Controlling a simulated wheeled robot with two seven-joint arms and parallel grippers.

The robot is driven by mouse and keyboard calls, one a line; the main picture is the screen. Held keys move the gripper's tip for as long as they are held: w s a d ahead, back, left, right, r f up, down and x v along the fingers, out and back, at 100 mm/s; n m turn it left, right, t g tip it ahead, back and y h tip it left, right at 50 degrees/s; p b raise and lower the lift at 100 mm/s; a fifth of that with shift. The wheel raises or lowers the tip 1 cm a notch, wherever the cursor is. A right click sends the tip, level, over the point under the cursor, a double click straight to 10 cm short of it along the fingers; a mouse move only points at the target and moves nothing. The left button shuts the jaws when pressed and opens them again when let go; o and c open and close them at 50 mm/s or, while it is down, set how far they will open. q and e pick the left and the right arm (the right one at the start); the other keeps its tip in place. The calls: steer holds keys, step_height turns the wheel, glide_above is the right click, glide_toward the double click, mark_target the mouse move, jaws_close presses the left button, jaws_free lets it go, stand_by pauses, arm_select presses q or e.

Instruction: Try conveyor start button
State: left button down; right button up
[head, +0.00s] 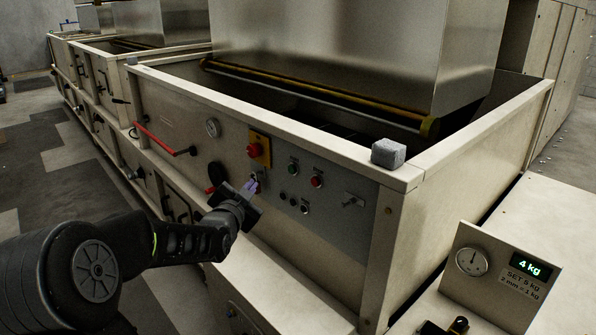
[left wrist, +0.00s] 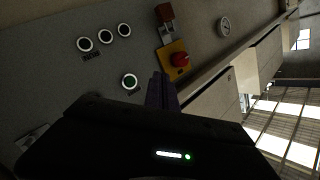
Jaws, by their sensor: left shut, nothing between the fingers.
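A green button (head: 293,168) and a red button (head: 317,182) sit on the grey control panel of the hopper's side. A green button with a pale ring also shows in the left wrist view (left wrist: 129,82), left of the fingertips. My left gripper (head: 251,187) is shut and empty. In the head view it is at the panel, left of and below the green button, overlapping a small red-marked control. Its narrow fingers (left wrist: 161,90) point at the panel; contact cannot be told.
A red mushroom button on a yellow plate (head: 259,149) is just above the left gripper. A red lever (head: 165,140) and a gauge (head: 212,128) are further left. A grey block (head: 388,153) sits on the hopper rim. A scale display (head: 529,267) reads 4 kg.

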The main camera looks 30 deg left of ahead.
mark_target(292, 169)
arm_select(q)
steer(key=shift+w+d+r, duration=0.1)
steer(key=shift+d, duration=0.1)
steer(key=w+d+p, duration=0.2)
steer(key=w, duration=0.6)
steer(key=shift+w+d+p, duration=0.2)
steer(key=shift+d+p, duration=0.05)
steer(key=shift+p, duration=0.05)
stand_by(0.9)
stand_by(1.1)
